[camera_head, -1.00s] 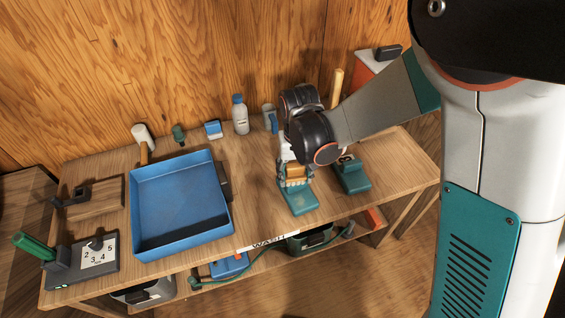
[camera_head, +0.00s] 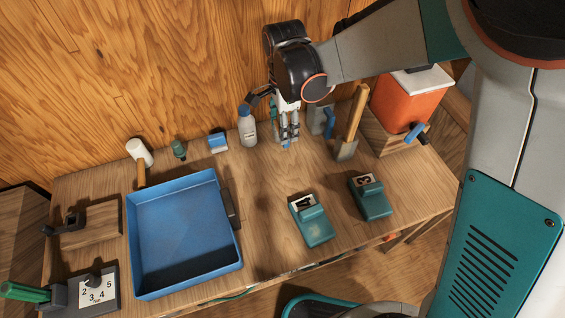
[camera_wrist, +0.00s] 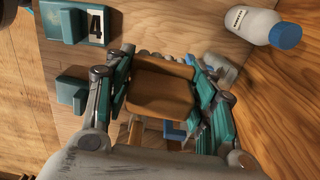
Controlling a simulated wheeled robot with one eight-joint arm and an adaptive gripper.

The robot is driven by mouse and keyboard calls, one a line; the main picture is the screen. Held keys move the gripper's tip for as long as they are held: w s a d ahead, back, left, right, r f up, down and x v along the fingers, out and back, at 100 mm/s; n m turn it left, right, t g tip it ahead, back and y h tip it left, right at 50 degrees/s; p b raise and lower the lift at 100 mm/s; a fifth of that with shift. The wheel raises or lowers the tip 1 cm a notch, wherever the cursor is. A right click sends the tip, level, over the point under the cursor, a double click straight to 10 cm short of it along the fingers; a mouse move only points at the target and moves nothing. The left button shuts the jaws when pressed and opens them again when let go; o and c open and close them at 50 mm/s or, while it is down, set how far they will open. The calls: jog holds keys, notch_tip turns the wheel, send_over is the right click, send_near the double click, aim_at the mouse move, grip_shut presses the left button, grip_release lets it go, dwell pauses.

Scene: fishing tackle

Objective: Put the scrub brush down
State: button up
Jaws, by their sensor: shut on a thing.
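My gripper (camera_head: 288,135) is at the back of the bench, beside the white bottle with a blue cap (camera_head: 247,127). In the wrist view, its teal-sided fingers (camera_wrist: 160,88) are shut on a brown wooden block, the scrub brush (camera_wrist: 160,92). Pale bristles seem to show along its far edge. In the head view the brush is mostly hidden by the gripper, and I cannot tell whether it touches the bench top. The bottle also shows in the wrist view (camera_wrist: 250,22), at upper right.
Teal blocks numbered 4 (camera_head: 314,222) and 3 (camera_head: 373,198) stand in front. A wood-handled scraper (camera_head: 351,130) and an orange bin (camera_head: 409,100) are to the right. A blue tray (camera_head: 184,235) is at left. Bench between tray and block 4 is clear.

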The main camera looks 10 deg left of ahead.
aim_at(283, 172)
notch_tip(283, 172, down, 20)
jog(key=b, duration=0.6)
jog(key=shift+r, duration=0.1)
jog(key=o, duration=1.2)
notch_tip(283, 172, up, 12)
jog(key=p, duration=0.4)
